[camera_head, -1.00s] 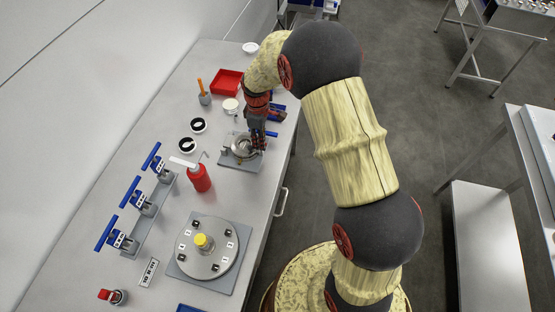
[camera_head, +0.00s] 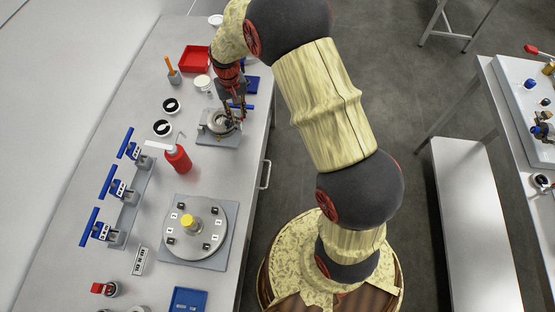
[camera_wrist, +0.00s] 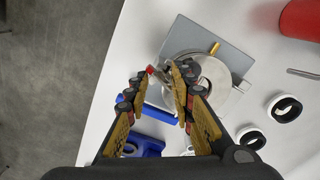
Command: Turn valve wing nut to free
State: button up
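A round metal clamp ring (camera_head: 216,120) sits on a square grey plate (camera_head: 205,138) near the bench's right edge. The ring also shows in the wrist view (camera_wrist: 216,78), with a brass-coloured bolt (camera_wrist: 214,47) on its rim. A small metal piece with a red tip (camera_wrist: 153,70), probably the wing nut, shows at my fingertips and is partly hidden by them. My gripper (camera_head: 235,112) is over the ring's right side. In the wrist view its fingers (camera_wrist: 161,84) stand apart, with a gap between them. I cannot tell whether either finger touches the piece.
A blue handle (camera_wrist: 158,113) lies close beside my fingers. A red bottle (camera_head: 178,159) stands left of the plate, near two black-and-white rings (camera_head: 162,128). A round plate with a yellow knob (camera_head: 188,221) is nearer. Floor is open right of the bench.

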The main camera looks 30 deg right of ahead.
jog(key=m+b, duration=0.1)
jog(key=m, duration=0.4)
jog(key=shift+f, duration=0.1)
jog(key=m+b, duration=0.1)
jog(key=m, duration=0.3)
jog(key=shift+m, duration=0.3)
jog(key=m+b, duration=0.1)
jog(key=m, duration=0.3)
jog(key=m+b, duration=0.2)
jog(key=m, duration=0.2)
notch_tip(320, 180, up, 8)
jog(key=shift+r+p, duration=0.1)
jog(key=shift+p, duration=0.65)
jog(key=s+r+n+t+b, duration=0.25)
jog(key=s+n+b, duration=0.3)
jog(key=s, duration=0.35)
jog(key=s+r+n+t+b, duration=0.1)
jog(key=s+r+n+b, duration=0.3)
jog(key=s+n, duration=0.3)
jog(key=s+f+n+t+b, duration=0.1)
jog(key=s+f+n+b, duration=0.1)
jog(key=s, duration=0.4)
jog(key=s+d+f+n+b, duration=0.1)
jog(key=s+f+n+b, duration=0.1)
jog(key=s, duration=0.4)
jog(key=shift+n+t+b, duration=0.35)
jog(key=shift+n+b, duration=0.3)
jog(key=shift+b, duration=0.05)
